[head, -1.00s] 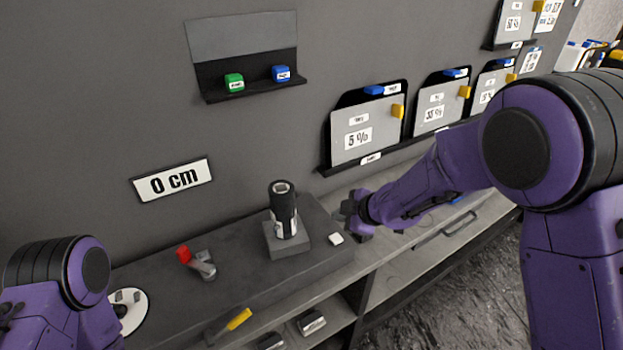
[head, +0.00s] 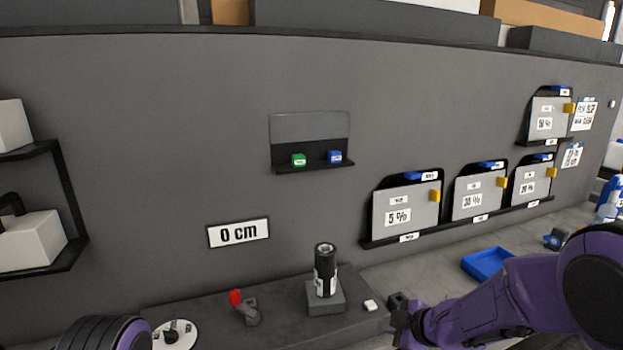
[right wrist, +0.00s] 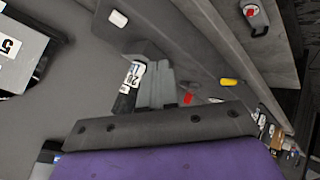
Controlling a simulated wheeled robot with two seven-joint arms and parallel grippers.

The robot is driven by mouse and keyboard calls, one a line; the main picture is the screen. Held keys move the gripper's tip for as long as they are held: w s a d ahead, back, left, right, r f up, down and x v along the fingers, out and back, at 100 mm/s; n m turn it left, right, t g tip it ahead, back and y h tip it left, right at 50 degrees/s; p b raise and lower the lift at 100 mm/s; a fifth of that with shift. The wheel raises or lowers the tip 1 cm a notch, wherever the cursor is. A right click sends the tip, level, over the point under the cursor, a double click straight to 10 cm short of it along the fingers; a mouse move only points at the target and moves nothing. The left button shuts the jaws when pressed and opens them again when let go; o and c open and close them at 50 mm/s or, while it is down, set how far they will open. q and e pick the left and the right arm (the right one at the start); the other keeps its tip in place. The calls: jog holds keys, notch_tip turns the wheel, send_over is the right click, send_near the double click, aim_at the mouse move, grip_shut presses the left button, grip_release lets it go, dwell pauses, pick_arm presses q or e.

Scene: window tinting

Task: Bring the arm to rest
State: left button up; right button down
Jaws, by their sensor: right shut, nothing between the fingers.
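My right arm (head: 500,295) reaches in from the right in the head view. Its gripper (head: 398,303) is shut and empty at the right end of the dark bench top, just right of a small white block (head: 371,305). In the right wrist view, the grey fingers (right wrist: 156,85) are hard to tell from the bench parts behind them. My left arm (head: 105,334) shows only at the bottom left edge of the head view; its gripper is out of the picture.
A black cylinder (head: 325,268) stands on a grey block (head: 325,298), left of my right gripper. A red-tipped tool (head: 242,307) and a white disc (head: 175,336) are farther left. A blue tray (head: 487,263) is behind my right forearm. Panels (head: 408,210) hang on the wall.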

jog(key=s+d+f+m+t+h+b, duration=0.1)
jog(key=s+d+f+m+h+b, duration=0.2)
jog(key=s+f+m, duration=0.55)
jog(key=s+d+f+m+h+b, duration=0.2)
jog(key=s+d+f+m, duration=0.3)
jog(key=f+m, duration=0.55)
jog(key=s+d+f+m+g+h+b, duration=0.1)
jog(key=s+d+f+g, duration=0.1)
jog(key=s+f, duration=0.5)
jog(key=s+d+f+m+g+h+b, duration=0.1)
jog(key=s+f, duration=0.6)
jog(key=s, duration=0.8)
jog(key=d+g+h+b, duration=0.1)
jog(key=d+g, duration=0.1)
jog(key=shift+s+f+m+g, duration=0.3)
jog(key=shift+f+m+g, duration=0.05)
jog(key=shift+m+g, duration=0.05)
